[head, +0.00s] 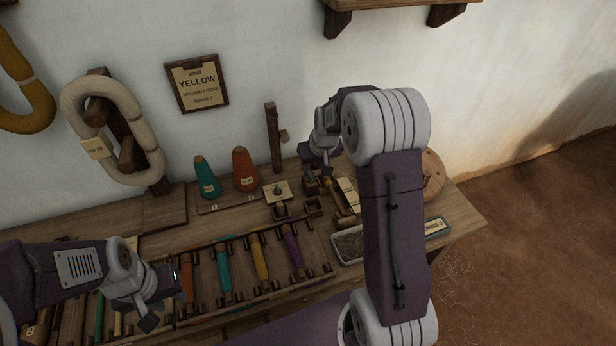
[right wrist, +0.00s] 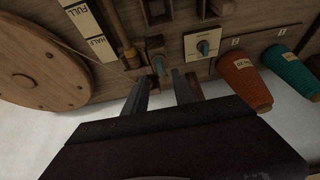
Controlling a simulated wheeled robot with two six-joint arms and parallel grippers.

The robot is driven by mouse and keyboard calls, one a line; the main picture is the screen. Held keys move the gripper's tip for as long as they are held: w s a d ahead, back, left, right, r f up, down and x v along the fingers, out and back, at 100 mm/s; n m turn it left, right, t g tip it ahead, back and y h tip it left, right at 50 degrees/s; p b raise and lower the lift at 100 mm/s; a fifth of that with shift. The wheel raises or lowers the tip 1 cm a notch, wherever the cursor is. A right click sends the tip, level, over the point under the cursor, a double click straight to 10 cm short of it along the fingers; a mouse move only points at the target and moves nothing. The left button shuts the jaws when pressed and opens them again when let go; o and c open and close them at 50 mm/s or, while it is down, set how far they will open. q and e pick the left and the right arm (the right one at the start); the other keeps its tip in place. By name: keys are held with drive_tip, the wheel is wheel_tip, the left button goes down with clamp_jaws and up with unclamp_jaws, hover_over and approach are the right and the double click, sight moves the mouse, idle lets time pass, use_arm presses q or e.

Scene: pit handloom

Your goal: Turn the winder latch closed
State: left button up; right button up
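The winder's round wooden wheel (right wrist: 38,75) is at the left in the right wrist view; in the head view its rim (head: 434,172) shows behind my right arm. Beside it is a pale plate marked FULL and HALF (right wrist: 90,30), with a yellow-tipped rod (right wrist: 126,45) next to it. My right gripper (right wrist: 165,82) is open, its two fingers apart and pointing at the winder's parts. A small grey-teal piece (right wrist: 158,64) shows just beyond the gap; I cannot tell if it is the latch or if a finger touches it. My left gripper (head: 162,300) appears open and empty over the bobbin rack.
A small plate with a teal knob (head: 278,190) sits near an orange cone (head: 245,170) and a teal cone (head: 207,177). Several coloured bobbins lie in the rack, including a yellow one (head: 259,258). A wooden post (head: 273,138) stands behind. A grey tray (head: 349,245) is at the right.

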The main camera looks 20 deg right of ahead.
sight(311, 175)
drive_tip(key=b+x, duration=0.1)
drive_tip(key=x, duration=0.6)
drive_tip(key=shift+f, duration=0.2)
clamp_jaws()
